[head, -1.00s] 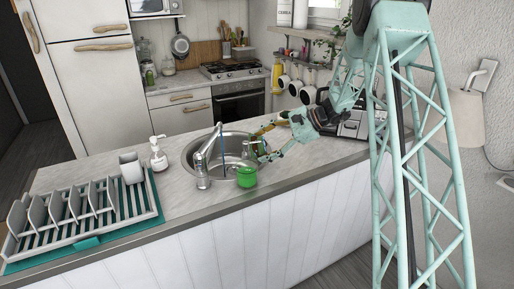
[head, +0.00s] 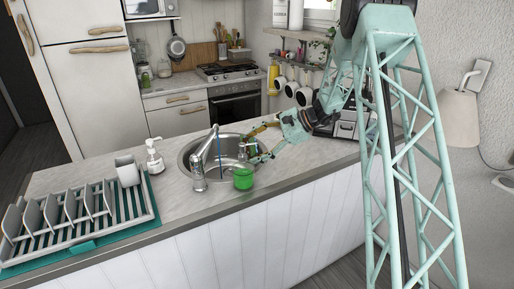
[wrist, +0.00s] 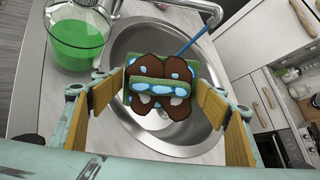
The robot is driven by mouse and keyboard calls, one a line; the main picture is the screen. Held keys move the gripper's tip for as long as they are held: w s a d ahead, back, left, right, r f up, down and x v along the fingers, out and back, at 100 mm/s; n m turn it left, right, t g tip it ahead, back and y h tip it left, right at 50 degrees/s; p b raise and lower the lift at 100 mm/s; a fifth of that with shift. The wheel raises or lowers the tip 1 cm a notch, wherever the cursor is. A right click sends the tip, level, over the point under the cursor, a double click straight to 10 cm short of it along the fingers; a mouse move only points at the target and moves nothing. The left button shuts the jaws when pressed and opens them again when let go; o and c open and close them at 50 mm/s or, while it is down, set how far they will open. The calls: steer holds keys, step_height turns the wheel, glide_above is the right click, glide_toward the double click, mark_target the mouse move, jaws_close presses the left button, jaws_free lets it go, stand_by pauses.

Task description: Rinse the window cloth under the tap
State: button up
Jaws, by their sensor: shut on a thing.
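The window cloth (wrist: 160,88) is a bunched green piece with large brown patches and smaller blue and white spots. My gripper (wrist: 160,95) is shut on it, with a yellow-brown finger on each side. The cloth is over the sink basin (wrist: 128,45) in the wrist view. In the head view, my gripper (head: 258,146) is over the right side of the sink, and the cloth is not clear there. The tap (head: 202,158) arches over the basin. A thin blue stream (wrist: 192,42) shows beyond the cloth, apart from it in the picture.
A clear container of green liquid (head: 243,178) stands at the sink's front edge, close to my gripper. A soap bottle (head: 154,157) stands left of the sink. A dish rack (head: 75,215) with plates and a cup fills the left counter. A dark appliance (head: 345,122) stands to the right.

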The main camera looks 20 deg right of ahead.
steer(key=w+a+f, duration=0.1)
steer(key=w+a, duration=0.6)
steer(key=a, duration=0.3)
steer(key=shift+a+f, duration=0.15)
steer(key=shift+a, duration=0.15)
stand_by(1.0)
steer(key=shift+w, duration=0.1)
stand_by(0.4)
steer(key=shift+w+d, duration=0.3)
steer(key=shift+w, duration=0.2)
stand_by(0.4)
steer(key=shift+s+a+b, duration=0.35)
steer(key=shift+s, duration=0.15)
stand_by(0.7)
steer(key=shift+w+d, duration=0.35)
steer(key=shift+w, duration=0.15)
stand_by(0.7)
steer(key=shift+s+a+b, duration=0.3)
steer(key=shift+s+a, duration=0.05)
steer(key=shift+s, duration=0.15)
stand_by(0.6)
steer(key=shift+w+d, duration=0.2)
steer(key=shift+w, duration=0.05)
stand_by(0.5)
